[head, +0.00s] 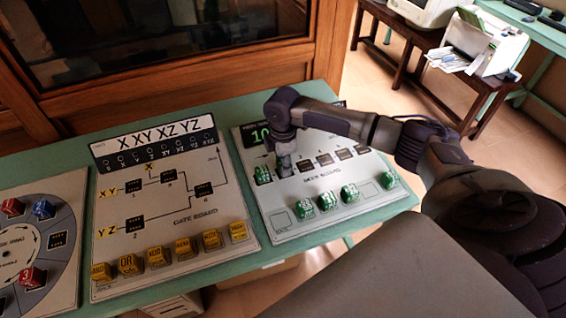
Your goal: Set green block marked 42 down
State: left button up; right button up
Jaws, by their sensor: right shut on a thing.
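My right gripper (284,170) points down over the row of slots on the right-hand board (318,228), beside the second slot from the left. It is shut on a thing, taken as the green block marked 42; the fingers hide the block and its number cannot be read. Another green block (263,175) sits in the leftmost slot, just left of the fingers. More green blocks stand along the board's front rack: one (304,209), a second (327,200), a third (350,193) and, past a gap, one (389,180) at the right end. My left gripper is not in view.
Dark slots (325,159) continue to the right of my gripper. A middle board (175,225) carries yellow blocks (160,257), and a round dial board (62,205) with red and blue blocks is at left. The green table (225,112) ends against a wooden cabinet (190,75).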

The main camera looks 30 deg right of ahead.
jog(key=shift+f, duration=0.15)
jog(key=o, duration=1.1)
notch_tip(320, 180, up, 12)
jog(key=b, duration=0.1)
